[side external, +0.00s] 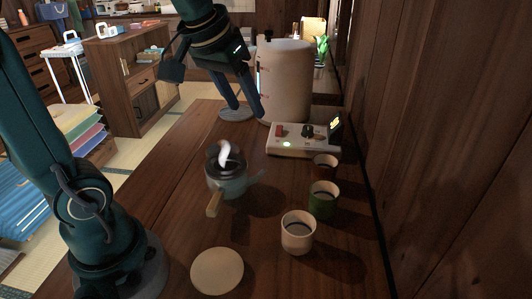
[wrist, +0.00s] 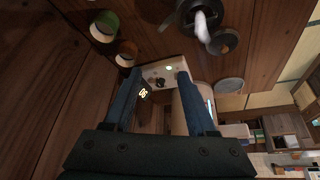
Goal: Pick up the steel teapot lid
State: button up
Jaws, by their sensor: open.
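The teapot (side external: 228,187) stands on the wooden table, a small blue-grey pot with a wooden side handle (side external: 213,204) and a spout. Whether the curl is a knob or steam, I cannot tell. The pot's dark top also shows at the upper edge of the wrist view (wrist: 222,42). My gripper (side external: 246,111) is open and empty, beyond the teapot and apart from it. Its two blue fingers (wrist: 158,74) show in the wrist view.
A flat grey disc (side external: 236,115) lies by my fingers. A white control box (side external: 293,147) and a large cream cylinder (side external: 287,85) stand behind. Brown (side external: 325,170), green (side external: 323,204) and cream (side external: 297,240) cups line the right. A cream disc (side external: 217,271) lies in front. The wall bounds the right.

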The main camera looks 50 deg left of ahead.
jog(key=w+a+f+n+g, duration=0.1)
jog(key=w+a+f+n, duration=0.1)
jog(key=w+a, duration=0.25)
jog(key=n+g, duration=0.3)
jog(key=n, duration=0.1)
send_over(221, 141)
jog(key=d, duration=0.1)
notch_tip(221, 141, down, 12)
jog(key=shift+s+r, duration=0.1)
jog(key=shift+s, duration=0.05)
jog(key=shift+s+a+f, duration=0.15)
jog(key=shift+f, duration=0.15)
jog(key=shift+w+a+f, duration=0.1)
jog(key=shift+w+f, duration=0.05)
jog(key=shift+f, duration=1)
jog(key=shift+w+a+f, duration=0.1)
jog(key=shift+f, duration=1)
grip_shut()
